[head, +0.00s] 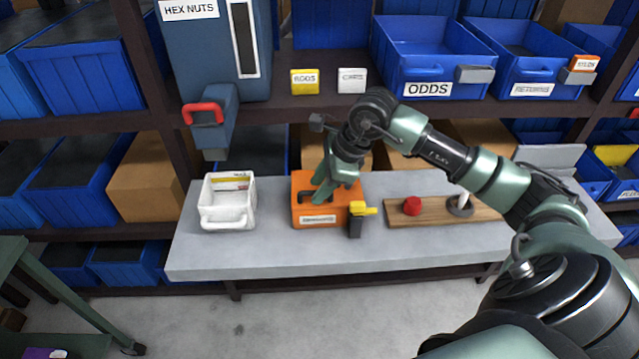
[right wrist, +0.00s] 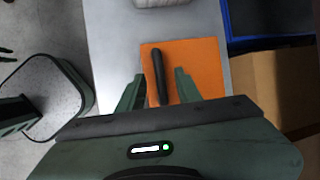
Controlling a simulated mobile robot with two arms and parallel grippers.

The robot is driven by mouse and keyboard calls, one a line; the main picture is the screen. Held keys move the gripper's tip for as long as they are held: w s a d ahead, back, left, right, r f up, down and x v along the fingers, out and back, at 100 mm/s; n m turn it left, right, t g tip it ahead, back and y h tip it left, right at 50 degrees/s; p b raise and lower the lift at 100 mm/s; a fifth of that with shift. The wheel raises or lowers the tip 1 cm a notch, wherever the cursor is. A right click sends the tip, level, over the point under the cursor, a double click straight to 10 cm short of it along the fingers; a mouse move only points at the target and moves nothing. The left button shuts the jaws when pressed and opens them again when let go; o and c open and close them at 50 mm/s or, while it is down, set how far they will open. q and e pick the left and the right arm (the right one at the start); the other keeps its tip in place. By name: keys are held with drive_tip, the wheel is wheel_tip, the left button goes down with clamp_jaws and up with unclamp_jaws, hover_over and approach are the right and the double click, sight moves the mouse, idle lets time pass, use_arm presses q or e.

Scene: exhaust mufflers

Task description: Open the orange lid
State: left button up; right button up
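The orange lid (head: 301,184) is the top of an orange box (head: 300,220) with a white label, standing on the grey worktop. The lid looks closed. A dark bar handle (right wrist: 158,72) runs across the lid. My right gripper (head: 322,193) points down over the lid. In the right wrist view its two fingers (right wrist: 158,90) are apart, one on each side of the handle, with visible gaps between them and it. The fingers hide part of the lid in the head view.
A white bin (head: 228,210) stands left of the box. A black and yellow item (head: 356,222) is at the box's front right corner. A wooden board (head: 432,213) with a red knob (head: 412,206) lies to the right. A blue-grey hex nut dispenser (head: 212,50) hangs at upper left.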

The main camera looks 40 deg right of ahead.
clamp_jaws()
idle(1.4)
